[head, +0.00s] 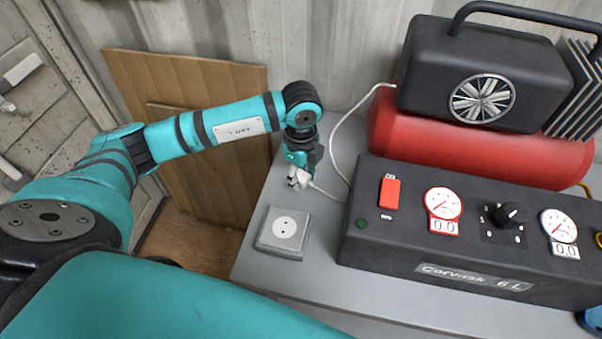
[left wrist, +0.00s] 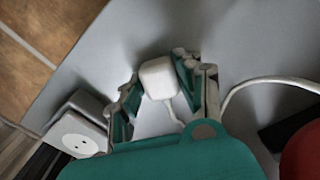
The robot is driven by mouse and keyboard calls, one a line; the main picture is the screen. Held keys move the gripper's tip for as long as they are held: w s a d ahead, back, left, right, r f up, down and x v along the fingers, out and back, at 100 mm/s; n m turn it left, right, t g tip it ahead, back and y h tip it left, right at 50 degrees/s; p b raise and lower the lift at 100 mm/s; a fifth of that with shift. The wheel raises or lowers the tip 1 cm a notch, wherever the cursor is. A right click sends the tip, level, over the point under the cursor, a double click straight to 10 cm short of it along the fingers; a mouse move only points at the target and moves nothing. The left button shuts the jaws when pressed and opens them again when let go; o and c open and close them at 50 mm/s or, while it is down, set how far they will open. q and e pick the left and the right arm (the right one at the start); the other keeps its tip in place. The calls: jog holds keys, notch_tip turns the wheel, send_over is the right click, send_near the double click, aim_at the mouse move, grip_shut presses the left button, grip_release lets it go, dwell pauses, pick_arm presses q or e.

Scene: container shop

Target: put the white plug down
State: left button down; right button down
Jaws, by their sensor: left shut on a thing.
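The white plug (head: 299,176) is between the fingers of my left gripper (head: 297,172), near the left end of the grey table (head: 305,215). The left wrist view shows the plug (left wrist: 159,78) as a rounded white block between the teal and grey fingertips of the left gripper (left wrist: 157,80), which is shut on it. A white cable runs from the plug toward the compressor. The grey socket box (head: 283,230) stands on the table just in front of the plug; it also shows in the left wrist view (left wrist: 78,135).
A black control panel (head: 470,235) with a red switch (head: 390,192) and gauges stands right of the socket. Behind it are a red tank (head: 390,130) and a black motor housing (head: 480,75). Bare tabletop lies around the socket. A wooden board (head: 190,140) leans behind my arm.

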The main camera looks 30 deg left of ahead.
aim_at(301, 175)
pick_arm(q)
jog(key=c, duration=0.9)
grip_release()
jog(key=shift+f, duration=0.1)
jog(key=shift+r+p, duration=0.35)
jog(key=shift+r, duration=0.1)
jog(key=shift+w+r, duration=0.1)
jog(key=shift+r, duration=0.2)
notch_tip(301, 175, up, 11)
jog(key=b, duration=0.1)
